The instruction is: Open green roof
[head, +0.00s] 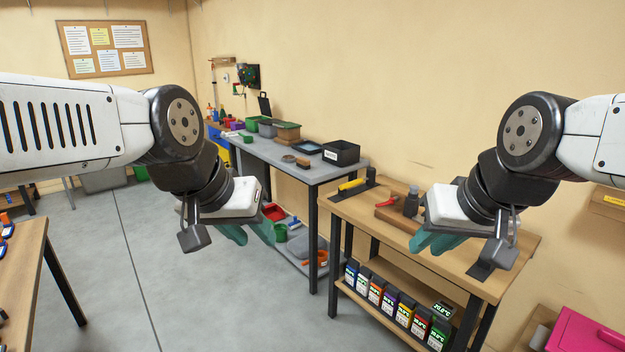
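I see no thing that is plainly a green roof. A brown box with a greenish top (287,127) stands at the far part of the grey workbench (300,168), small in the head view, and its top looks closed. My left gripper (248,233) hangs in the air in front of the grey workbench, its teal fingers apart and empty. My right gripper (434,243) hangs before the wooden bench (350,206). Its teal fingers overlap in the view, so their gap is unclear, and nothing shows in them. Both grippers are far from the box.
The wooden bench holds a red-handled tool (388,201) and a yellow tool (352,184), with several labelled packs on its lower shelf. A black bin (341,152) stands on the grey workbench. A pink case (585,332) is at bottom right. Floor (180,290) at left centre is clear.

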